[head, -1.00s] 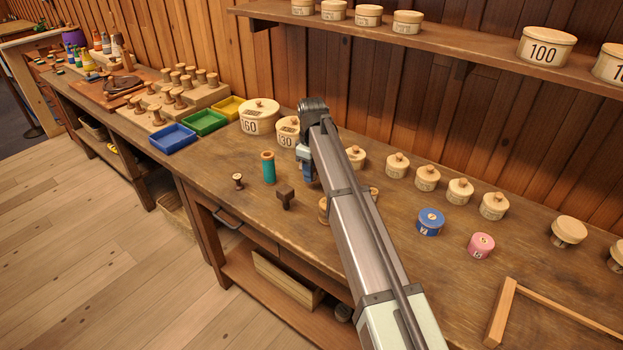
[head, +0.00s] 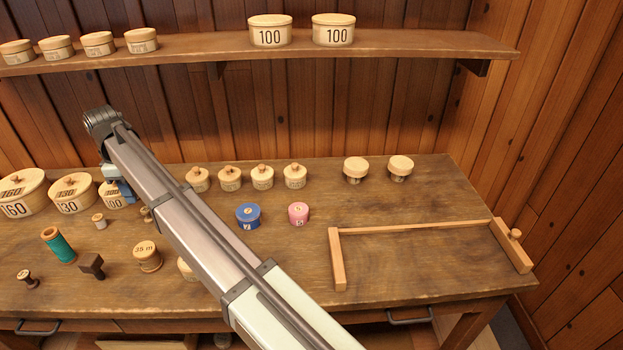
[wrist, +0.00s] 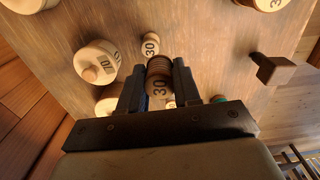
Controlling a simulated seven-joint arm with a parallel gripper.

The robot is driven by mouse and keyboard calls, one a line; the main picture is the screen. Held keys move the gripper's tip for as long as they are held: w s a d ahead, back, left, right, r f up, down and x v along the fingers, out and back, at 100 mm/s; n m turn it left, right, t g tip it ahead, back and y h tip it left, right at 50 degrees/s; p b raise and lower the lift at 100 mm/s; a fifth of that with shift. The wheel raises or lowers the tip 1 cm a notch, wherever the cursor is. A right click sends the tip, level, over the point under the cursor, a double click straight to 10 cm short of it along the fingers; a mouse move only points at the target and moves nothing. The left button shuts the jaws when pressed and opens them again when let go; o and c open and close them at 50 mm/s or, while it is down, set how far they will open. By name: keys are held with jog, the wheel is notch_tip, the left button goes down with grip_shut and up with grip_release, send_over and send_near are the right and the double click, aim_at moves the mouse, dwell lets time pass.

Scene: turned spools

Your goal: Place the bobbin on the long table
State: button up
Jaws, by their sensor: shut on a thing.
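In the head view my gripper (head: 119,188) is mostly hidden behind my arm, over the left part of the long wooden table (head: 410,265). The held bobbin cannot be made out there. In the wrist view the tabletop (wrist: 215,40) lies below it; I cannot tell the gap.
Blue (head: 248,216) and pink (head: 299,214) tins stand right of my arm. A wooden frame (head: 415,228) encloses bare tabletop.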

jog(key=w+d+m, duration=0.1)
jog(key=w+d, duration=0.4)
jog(key=d, duration=0.6)
jog(key=w+d+r+m, duration=0.1)
jog(key=w+d, duration=0.4)
jog(key=d, duration=0.7)
jog(key=w+d+m, duration=0.3)
jog(key=w+d, duration=0.2)
jog(key=d, duration=0.6)
jog(key=shift+w+d+r, duration=0.15)
jog(key=shift+r, duration=0.05)
jog(key=d+m, duration=0.2)
jog(key=d, duration=0.8)
jog(key=m, duration=0.9)
send_over(338, 206)
jog(key=f, duration=0.2)
jog(key=shift+f, duration=4.65)
jog(key=shift+f, duration=0.15)
